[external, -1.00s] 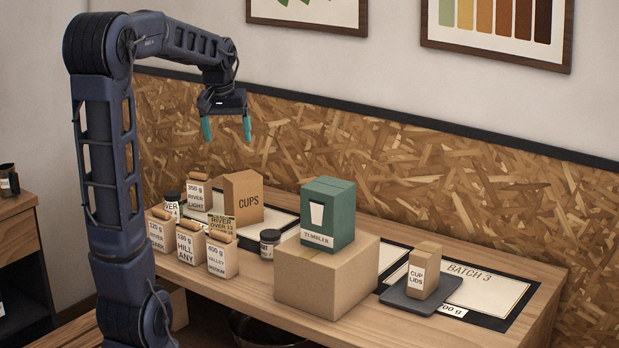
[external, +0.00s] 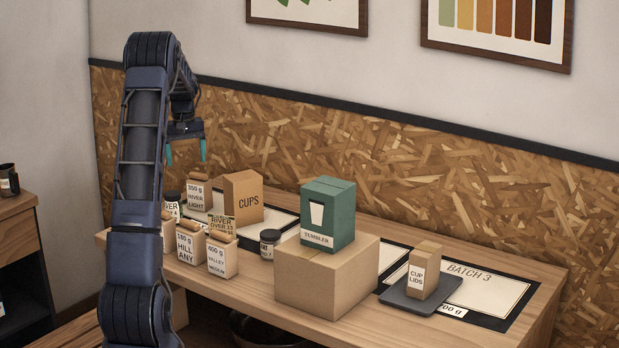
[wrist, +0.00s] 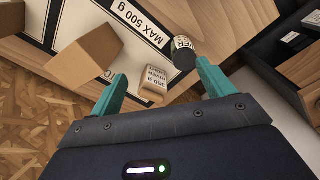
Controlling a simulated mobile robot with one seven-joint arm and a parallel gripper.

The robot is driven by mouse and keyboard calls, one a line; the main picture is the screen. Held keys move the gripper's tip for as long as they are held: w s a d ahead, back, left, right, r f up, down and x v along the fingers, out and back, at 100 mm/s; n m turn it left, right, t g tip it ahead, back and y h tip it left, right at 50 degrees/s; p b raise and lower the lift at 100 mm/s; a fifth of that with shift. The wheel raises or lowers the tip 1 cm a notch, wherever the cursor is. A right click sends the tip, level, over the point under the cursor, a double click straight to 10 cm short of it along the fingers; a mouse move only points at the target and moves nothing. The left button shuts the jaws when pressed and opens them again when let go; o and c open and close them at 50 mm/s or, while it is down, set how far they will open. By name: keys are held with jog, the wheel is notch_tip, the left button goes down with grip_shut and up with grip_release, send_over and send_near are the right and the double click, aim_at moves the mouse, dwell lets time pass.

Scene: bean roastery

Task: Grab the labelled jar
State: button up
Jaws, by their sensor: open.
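A dark-lidded jar with a pale label reading "RIVER" (external: 172,207) stands at the left end of the bench, partly hidden behind my arm. In the wrist view this jar (wrist: 184,52) is close to the right-hand finger, its label partly in sight. A second small dark jar (external: 270,244) with a pale label stands beside the large carton. My gripper (external: 186,153) is open and empty, raised above the left end of the bench. In the wrist view its fingers (wrist: 160,77) are spread wide; I cannot tell how far above the jar they are.
Several paper bags crowd the left end, including a "350 g River Light" bag (external: 196,194), also in the wrist view (wrist: 154,84). A "CUPS" box (external: 243,197) stands to their right. A carton (external: 326,280) carries a green tumbler box (external: 328,213). A "CUP LIDS" box (external: 424,275) is further right.

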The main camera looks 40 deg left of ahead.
jog(key=n, duration=0.1)
send_over(180, 192)
jog(key=f, duration=0.5)
jog(key=shift+w+d+f, duration=0.2)
jog(key=shift+d+f, duration=0.2)
notch_tip(180, 192, down, 5)
jog(key=shift+f, duration=0.2)
jog(key=shift+s+a+f, duration=0.15)
jog(key=shift+a+f, duration=0.05)
jog(key=shift+f, duration=1.1)
jog(key=shift+s+a+f, duration=0.1)
jog(key=shift+a+f, duration=0.05)
jog(key=shift+f, duration=1.1)
jog(key=shift+c, duration=0.4)
jog(key=c, duration=1.1)
